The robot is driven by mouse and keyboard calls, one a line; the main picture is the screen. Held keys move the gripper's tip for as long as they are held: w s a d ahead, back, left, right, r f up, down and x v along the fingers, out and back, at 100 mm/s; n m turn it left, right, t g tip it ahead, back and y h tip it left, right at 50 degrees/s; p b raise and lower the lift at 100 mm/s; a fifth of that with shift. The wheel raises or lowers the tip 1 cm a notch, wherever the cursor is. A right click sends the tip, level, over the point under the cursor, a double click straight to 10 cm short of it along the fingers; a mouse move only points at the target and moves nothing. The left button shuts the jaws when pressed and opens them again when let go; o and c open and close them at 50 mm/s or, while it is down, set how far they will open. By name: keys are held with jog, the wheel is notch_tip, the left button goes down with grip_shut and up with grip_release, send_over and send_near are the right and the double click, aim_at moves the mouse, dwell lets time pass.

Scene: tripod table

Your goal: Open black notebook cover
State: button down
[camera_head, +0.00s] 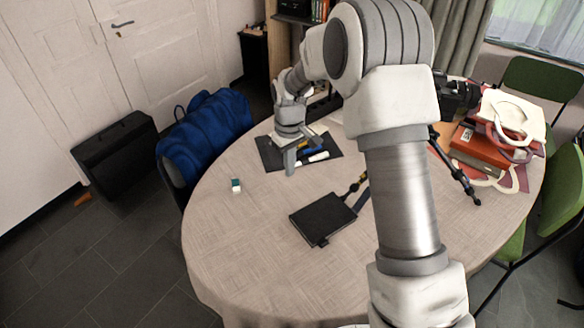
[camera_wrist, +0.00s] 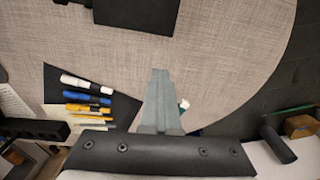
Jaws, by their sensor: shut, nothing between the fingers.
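The black notebook (camera_head: 322,218) lies flat on the round table, its black cover facing up and looking closed. A small dark tab sticks out at its near edge. In the wrist view the notebook (camera_wrist: 140,14) is at the top, partly cut off by the frame. My gripper (camera_head: 289,172) is above the table, to the upper left of the notebook and apart from it, over the edge of a dark sheet with pens. In the wrist view my gripper (camera_wrist: 160,72) has its grey fingers together and empty, pointing towards the notebook with bare tablecloth between.
The dark sheet (camera_wrist: 118,108) carries several pens and markers. A small teal-and-white eraser (camera_head: 236,185) lies left of the notebook. A black tripod leg (camera_head: 458,172) and a stack of red books (camera_head: 475,149) are at the right. The table front (camera_head: 270,280) is clear.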

jog(key=w, duration=0.1)
jog(key=w+a+f, duration=0.1)
jog(key=w+a, duration=0.1)
jog(key=shift+w+a+f, duration=0.15)
jog(key=shift+a+f, duration=0.05)
jog(key=shift+f, duration=0.05)
dwell(0.7)
jog(key=shift+f, duration=0.1)
jog(key=shift+w+a+f, duration=0.5)
jog(key=shift+w, duration=0.2)
jog(key=c, duration=1.6)
grip_release()
jog(key=c, duration=1.2)
grip_release()
jog(key=shift+o, duration=0.2)
